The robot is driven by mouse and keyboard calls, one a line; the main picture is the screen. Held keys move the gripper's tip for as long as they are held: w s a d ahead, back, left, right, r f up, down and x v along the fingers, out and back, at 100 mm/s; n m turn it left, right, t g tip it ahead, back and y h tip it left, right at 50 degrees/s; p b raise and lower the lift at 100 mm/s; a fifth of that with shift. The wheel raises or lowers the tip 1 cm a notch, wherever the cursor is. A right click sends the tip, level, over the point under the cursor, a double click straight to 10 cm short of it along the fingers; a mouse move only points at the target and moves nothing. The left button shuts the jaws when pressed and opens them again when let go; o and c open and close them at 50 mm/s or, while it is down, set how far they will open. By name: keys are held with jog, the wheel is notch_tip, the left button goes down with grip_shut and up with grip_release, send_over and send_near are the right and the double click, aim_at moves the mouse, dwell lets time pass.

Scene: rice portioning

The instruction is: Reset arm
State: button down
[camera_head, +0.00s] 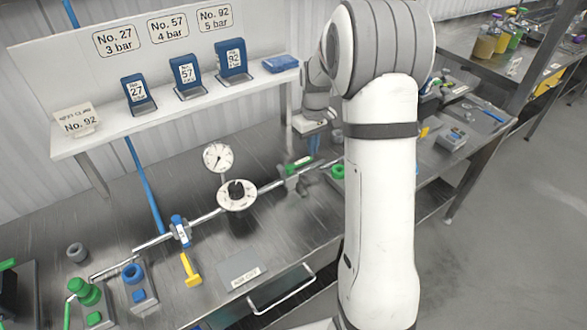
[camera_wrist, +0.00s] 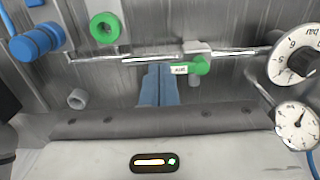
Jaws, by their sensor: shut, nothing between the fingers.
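My gripper (camera_head: 313,145) hangs from the bent arm over the metal bench, just behind the right end of a silver pipe. In the wrist view its blue fingers (camera_wrist: 158,88) are together with nothing between them. Their tips point towards the pipe, beside a green valve handle (camera_wrist: 200,66) with a small label. That green handle (camera_head: 298,165) also shows in the head view, close in front of the fingers. I cannot tell whether they touch it. My white arm hides part of the bench on the right.
A round gauge (camera_head: 217,157) and a dial with black knob (camera_head: 236,195) stand on the pipe. A blue valve (camera_head: 180,230) and yellow handle (camera_head: 190,270) are left. A white shelf (camera_head: 200,105) holds blue numbered stands (camera_head: 186,78) and a "No. 92" card (camera_head: 78,121).

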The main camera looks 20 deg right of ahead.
jog(key=shift+s+r, duration=0.15)
jog(key=shift+r, duration=0.75)
jog(key=s+a+r+m+t, duration=0.2)
jog(key=s+a+r, duration=0.3)
jog(key=s+r, duration=0.6)
jog(key=s+a+m+t, duration=0.1)
jog(key=s+a, duration=0.2)
jog(key=s, duration=1.3)
jog(key=shift+s+a+m, duration=0.15)
jog(key=shift+s+m, duration=0.15)
jog(key=shift+s, duration=0.05)
